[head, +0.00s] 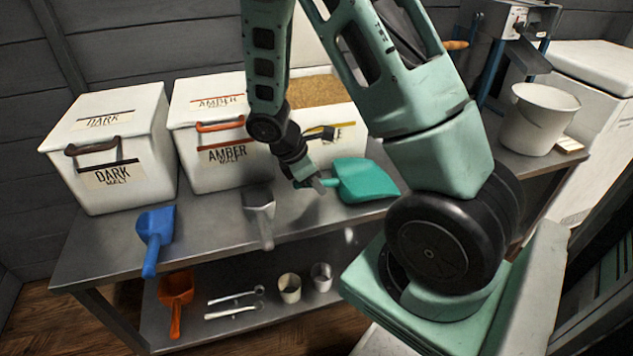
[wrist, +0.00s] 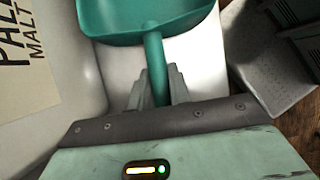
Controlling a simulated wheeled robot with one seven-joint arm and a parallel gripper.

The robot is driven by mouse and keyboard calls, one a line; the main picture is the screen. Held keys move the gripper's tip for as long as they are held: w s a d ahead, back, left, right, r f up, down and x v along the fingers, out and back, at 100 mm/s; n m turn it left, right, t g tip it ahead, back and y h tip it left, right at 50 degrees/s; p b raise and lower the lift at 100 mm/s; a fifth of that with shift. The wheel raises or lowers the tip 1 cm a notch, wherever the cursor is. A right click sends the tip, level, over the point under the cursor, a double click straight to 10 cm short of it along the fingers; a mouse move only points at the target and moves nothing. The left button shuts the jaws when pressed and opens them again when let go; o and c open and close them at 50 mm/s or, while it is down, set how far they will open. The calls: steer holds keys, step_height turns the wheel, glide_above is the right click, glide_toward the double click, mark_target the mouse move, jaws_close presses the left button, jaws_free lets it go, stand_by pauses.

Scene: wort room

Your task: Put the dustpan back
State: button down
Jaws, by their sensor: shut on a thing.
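The teal dustpan (head: 366,180), shaped like a scoop, is in my gripper (head: 318,183), in front of the pale malt bin (head: 349,122) and near the bench's front edge. My gripper is shut on its handle. In the wrist view the gripper fingers (wrist: 158,88) close around the teal handle, and the teal pan (wrist: 145,22) points away from me. Whether the pan touches the bench (head: 205,215) is unclear. A blue scoop (head: 156,226) and a grey scoop (head: 259,212) lie at the bench's front edge.
The dark malt bin (head: 110,140) and amber malt bin (head: 212,165) stand closed at the left. The pale bin shows grain (head: 315,91) inside. A white bucket (head: 538,120) and a mill (head: 515,25) stand right. An orange scoop (head: 175,290) and metal cups lie on the lower shelf.

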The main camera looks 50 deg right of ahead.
steer(key=c, duration=1.2)
jaws_free()
